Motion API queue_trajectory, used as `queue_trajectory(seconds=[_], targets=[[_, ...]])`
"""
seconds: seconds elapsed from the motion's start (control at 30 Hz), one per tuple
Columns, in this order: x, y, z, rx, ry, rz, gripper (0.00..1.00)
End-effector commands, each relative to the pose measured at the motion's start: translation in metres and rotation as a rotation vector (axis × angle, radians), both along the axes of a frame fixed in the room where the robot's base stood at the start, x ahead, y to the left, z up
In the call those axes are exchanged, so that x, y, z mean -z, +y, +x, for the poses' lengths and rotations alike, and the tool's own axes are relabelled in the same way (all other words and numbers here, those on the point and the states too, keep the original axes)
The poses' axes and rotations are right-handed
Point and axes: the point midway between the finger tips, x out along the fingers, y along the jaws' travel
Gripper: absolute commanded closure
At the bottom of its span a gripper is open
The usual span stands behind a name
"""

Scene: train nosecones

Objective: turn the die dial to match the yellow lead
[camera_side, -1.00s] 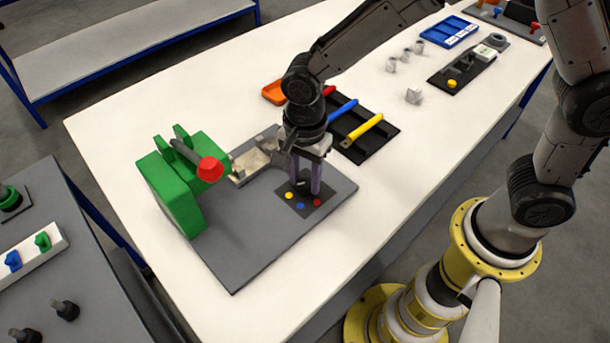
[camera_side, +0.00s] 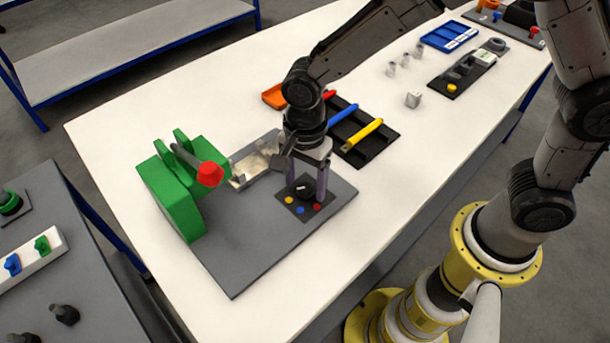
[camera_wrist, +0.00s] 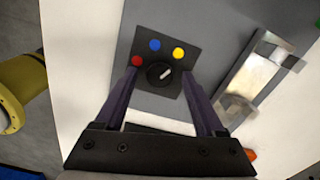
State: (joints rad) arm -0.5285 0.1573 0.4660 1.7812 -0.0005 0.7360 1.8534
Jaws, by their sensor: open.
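The black round die dial (camera_wrist: 157,77) sits on a dark square plate with yellow, blue and red dots. Its white mark slants up and right in the wrist view, toward the side of the yellow dot (camera_wrist: 178,53); exact alignment is hard to tell. The dial also shows in the side view (camera_side: 303,188). My gripper (camera_wrist: 159,74) is open, with one finger on each side of the dial and gaps between. In the side view my gripper (camera_side: 307,186) points down over the dial plate. A yellow bar (camera_side: 363,132) lies in a black tray beside blue and red ones.
A green press (camera_side: 175,195) with a red-ended lever stands left on the grey base plate (camera_side: 240,250). A metal fixture (camera_side: 250,168) lies behind my gripper. An orange tray (camera_side: 274,93) and a blue tray (camera_side: 449,33) are farther back. The front of the base plate is clear.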

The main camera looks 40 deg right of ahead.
Motion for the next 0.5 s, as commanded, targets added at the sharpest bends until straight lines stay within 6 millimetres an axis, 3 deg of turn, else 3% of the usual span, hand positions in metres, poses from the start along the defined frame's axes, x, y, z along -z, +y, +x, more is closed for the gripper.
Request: queue_trajectory(seconds=[0.17,0.5], targets=[[-0.012,0.001,0.001,0.0,-0.004,0.002,0.28],[-0.082,0.001,0.001,0.0,-0.006,0.004,0.28]])
